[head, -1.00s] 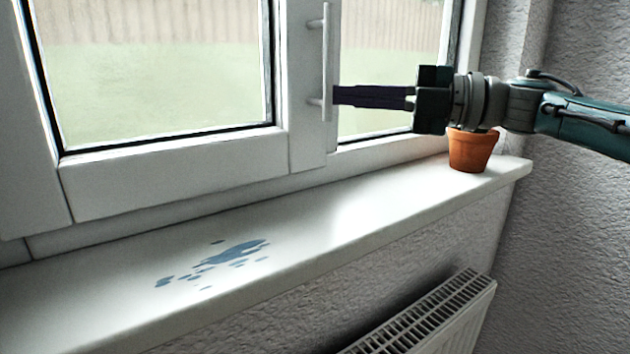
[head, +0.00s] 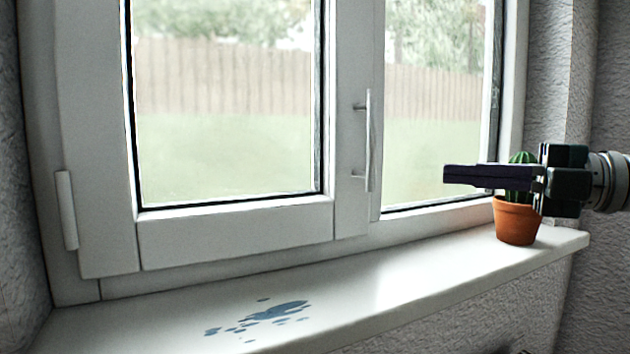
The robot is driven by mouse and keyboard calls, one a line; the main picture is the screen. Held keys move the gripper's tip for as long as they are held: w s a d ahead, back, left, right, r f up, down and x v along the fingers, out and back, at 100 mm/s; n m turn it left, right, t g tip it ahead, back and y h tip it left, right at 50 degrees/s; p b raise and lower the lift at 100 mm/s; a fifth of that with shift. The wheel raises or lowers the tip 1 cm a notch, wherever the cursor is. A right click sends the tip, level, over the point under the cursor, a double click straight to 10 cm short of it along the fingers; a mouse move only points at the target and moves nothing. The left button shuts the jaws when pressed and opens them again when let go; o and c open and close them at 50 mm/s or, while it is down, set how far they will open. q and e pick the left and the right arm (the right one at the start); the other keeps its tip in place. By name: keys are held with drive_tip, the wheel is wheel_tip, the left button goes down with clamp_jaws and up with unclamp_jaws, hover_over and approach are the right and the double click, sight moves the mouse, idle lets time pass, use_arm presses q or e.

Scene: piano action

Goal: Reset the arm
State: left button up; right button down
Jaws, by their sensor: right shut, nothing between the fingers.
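My right gripper (head: 447,174) comes in from the right edge of the head view. Its dark fingers are shut together, point left and hold nothing. They stand in front of the right window pane, to the right of and apart from the window handle (head: 368,140). The fingers pass in front of a green cactus (head: 523,158) in an orange clay pot (head: 516,222) and hide part of it. I cannot tell whether they touch it. My left gripper is not in view.
The white window sill (head: 400,268) runs along the bottom, with blue puddle-like spots (head: 275,312) at its left middle. The window frame (head: 235,228) looks shut, with a hinge (head: 66,210) at left. The sill between the spots and the pot is clear.

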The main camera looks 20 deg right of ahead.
drive_tip(key=s+a+f+m+g+h+p, duration=0.3)
drive_tip(key=s+a+f+m+h+p, duration=0.3)
drive_tip(key=m, duration=0.6)
drive_tip(key=s+a+f+m+g+h+p, duration=0.25)
drive_tip(key=s+a+m+h+p, duration=0.25)
drive_tip(key=s+m+h+p, duration=0.5)
drive_tip(key=s+a+r+m+g+y+p, duration=0.35)
drive_tip(key=s+a, duration=0.25)
drive_tip(key=s, duration=0.3)
wheel_tip(320, 180, up, 35)
drive_tip(key=p, duration=3.5)
drive_tip(key=shift+w+d+n+g, duration=0.15)
drive_tip(key=shift+d+n+g, duration=0.15)
drive_tip(key=shift+n, duration=0.15)
drive_tip(key=shift+y, duration=0.25)
